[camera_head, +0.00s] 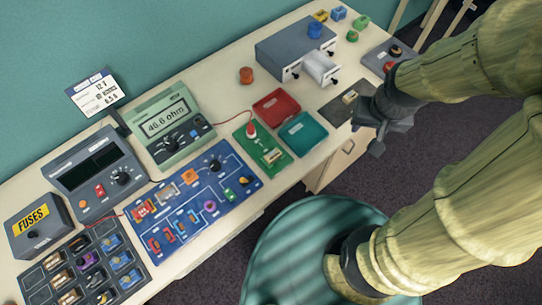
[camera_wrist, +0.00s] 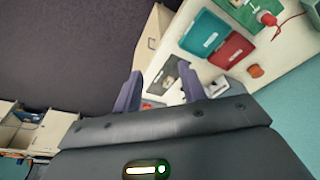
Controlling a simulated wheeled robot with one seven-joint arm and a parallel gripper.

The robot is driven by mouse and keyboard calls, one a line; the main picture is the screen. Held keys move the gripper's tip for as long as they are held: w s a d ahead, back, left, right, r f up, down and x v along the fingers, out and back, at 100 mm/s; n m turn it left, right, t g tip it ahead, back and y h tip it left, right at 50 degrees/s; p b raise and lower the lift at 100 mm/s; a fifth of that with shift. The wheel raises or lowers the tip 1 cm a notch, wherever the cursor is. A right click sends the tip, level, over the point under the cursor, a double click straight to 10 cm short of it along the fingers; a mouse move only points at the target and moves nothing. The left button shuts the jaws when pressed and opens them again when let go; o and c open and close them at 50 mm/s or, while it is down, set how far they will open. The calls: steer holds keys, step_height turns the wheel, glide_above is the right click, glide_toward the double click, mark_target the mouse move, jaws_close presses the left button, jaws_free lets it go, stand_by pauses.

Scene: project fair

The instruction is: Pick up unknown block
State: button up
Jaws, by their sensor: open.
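My gripper (camera_head: 370,128) is open at the right front edge of the bench. In the wrist view its two dark fingers (camera_wrist: 160,82) stand apart with nothing held between them. A small beige block (camera_head: 350,97) lies on a dark grey pad (camera_head: 337,110), just beyond and left of the gripper; I cannot read any label on it. The pad also shows between the fingers in the wrist view (camera_wrist: 170,70), where the block is hard to make out.
Red (camera_head: 276,107) and teal (camera_head: 302,133) trays lie left of the pad. A grey drawer unit (camera_head: 285,50) with an open drawer (camera_head: 321,67) stands behind it. The meter (camera_head: 170,125) reads 46.6 ohm. A round teal stool (camera_head: 290,250) stands in front.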

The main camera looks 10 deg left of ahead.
steer(key=shift+o, duration=0.8)
steer(key=shift+w+a, duration=0.1)
steer(key=w+a+f+m+g, duration=0.1)
steer(key=a+f+m, duration=0.1)
steer(key=a, duration=0.5)
steer(key=w+a+f+m+g+b, duration=0.1)
steer(key=w+a+f+m+g, duration=0.1)
steer(key=a, duration=0.6)
steer(key=w+a+f+m+g+b, duration=0.1)
steer(key=w+a+f+m, duration=0.1)
steer(key=a, duration=0.6)
steer(key=shift+a+m+g+h, duration=0.2)
steer(key=shift+m+g+h, duration=0.1)
steer(key=shift+m, duration=0.4)
steer(key=shift+s, duration=0.1)
steer(key=p, duration=0.2)
glide_above(273, 156)
steer(key=w+a, duration=0.1)
steer(key=w, duration=0.1)
step_height(273, 156, down, 12)
steer(key=shift+f, duration=0.1)
steer(key=shift+s, duration=0.1)
